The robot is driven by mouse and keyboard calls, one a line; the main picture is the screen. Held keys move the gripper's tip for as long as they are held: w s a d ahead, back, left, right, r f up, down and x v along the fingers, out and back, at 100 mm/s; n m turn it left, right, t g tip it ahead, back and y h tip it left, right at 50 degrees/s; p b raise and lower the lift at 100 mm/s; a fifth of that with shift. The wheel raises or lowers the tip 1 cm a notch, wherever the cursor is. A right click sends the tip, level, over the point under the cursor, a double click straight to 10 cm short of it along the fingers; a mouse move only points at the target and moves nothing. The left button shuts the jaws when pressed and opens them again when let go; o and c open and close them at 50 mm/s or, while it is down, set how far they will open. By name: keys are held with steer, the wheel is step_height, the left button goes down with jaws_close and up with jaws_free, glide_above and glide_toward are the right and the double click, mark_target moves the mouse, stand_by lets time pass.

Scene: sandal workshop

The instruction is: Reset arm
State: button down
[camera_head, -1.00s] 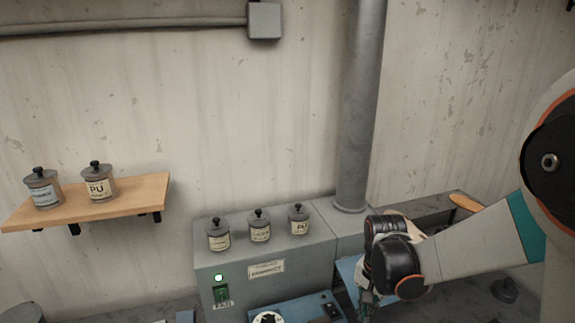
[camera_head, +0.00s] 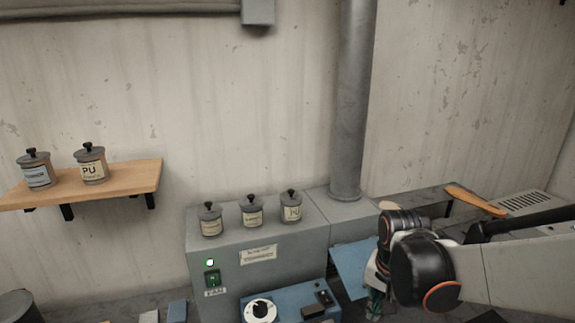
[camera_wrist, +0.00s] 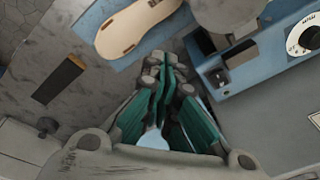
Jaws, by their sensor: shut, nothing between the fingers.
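My gripper (camera_wrist: 165,75) shows in the wrist view with its green-padded fingers together and nothing between them. In the head view my gripper (camera_head: 375,303) is partly hidden by my wrist, low at the right of the grey machine. A sandal sole (camera_wrist: 125,33) lies on a blue surface ahead of the fingers in the wrist view, apart from them.
A grey machine (camera_head: 225,265) with several lidded jars stands in the middle. A blue unit with a white dial (camera_head: 261,309) is in front of it. A wooden shelf (camera_head: 130,178) holds two jars at left. A vertical pipe (camera_head: 355,100) rises behind.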

steer(key=s+f+n+t+b, duration=0.5)
steer(key=s+n+b, duration=0.1)
steer(key=s+b, duration=0.6)
steer(key=shift+b, duration=0.85)
